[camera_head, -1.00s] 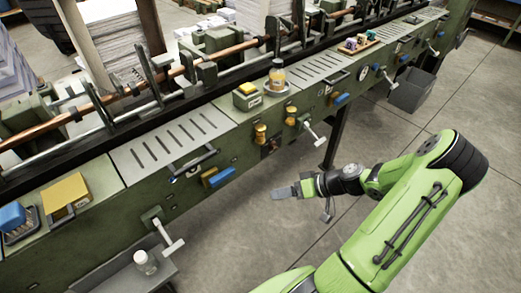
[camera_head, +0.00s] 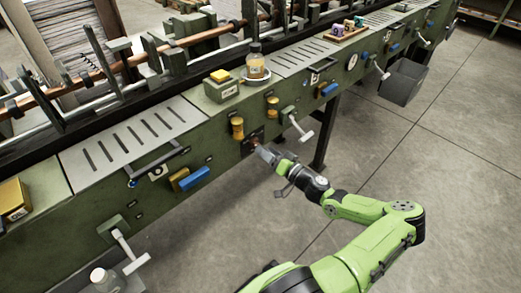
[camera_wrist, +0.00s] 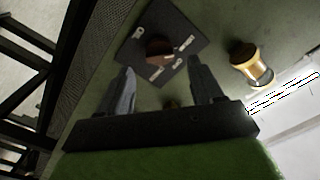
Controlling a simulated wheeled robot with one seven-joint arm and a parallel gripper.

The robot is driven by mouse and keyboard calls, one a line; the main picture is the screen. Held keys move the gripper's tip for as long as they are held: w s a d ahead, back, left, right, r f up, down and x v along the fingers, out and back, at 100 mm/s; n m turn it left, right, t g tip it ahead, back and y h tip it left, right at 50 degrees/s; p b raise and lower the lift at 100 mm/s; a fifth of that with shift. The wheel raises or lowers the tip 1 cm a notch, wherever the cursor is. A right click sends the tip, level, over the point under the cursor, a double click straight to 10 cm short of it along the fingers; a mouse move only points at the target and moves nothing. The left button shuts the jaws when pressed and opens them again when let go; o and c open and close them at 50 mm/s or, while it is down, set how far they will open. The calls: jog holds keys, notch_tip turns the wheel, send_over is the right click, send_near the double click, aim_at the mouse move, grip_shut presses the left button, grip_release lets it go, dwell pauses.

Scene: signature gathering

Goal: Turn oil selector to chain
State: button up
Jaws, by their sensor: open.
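The oil selector shows in the wrist view as a dark square plate (camera_wrist: 181,29) with a round brown knob (camera_wrist: 158,48) and small pale labels whose text I cannot read. In the head view the plate (camera_head: 250,143) is small on the green machine front, partly covered by my gripper. My gripper (camera_head: 263,153) is right in front of it. In the wrist view my gripper (camera_wrist: 160,77) is open, its two fingers apart and pointing toward the plate, with the knob beyond and between the tips. Nothing is between the fingers, and I see no contact.
Amber-and-brass fittings (camera_head: 237,128) flank the selector on the machine front; one (camera_wrist: 252,65) is close right of the fingers in the wrist view. A white T-handle (camera_head: 297,128) sticks out to the right. The floor in front is clear.

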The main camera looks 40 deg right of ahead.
aim_at(255, 144)
jog(key=w, duration=0.3)
jog(key=shift+w, duration=0.4)
jog(key=c, duration=1.1)
jog(key=shift+o, duration=0.2)
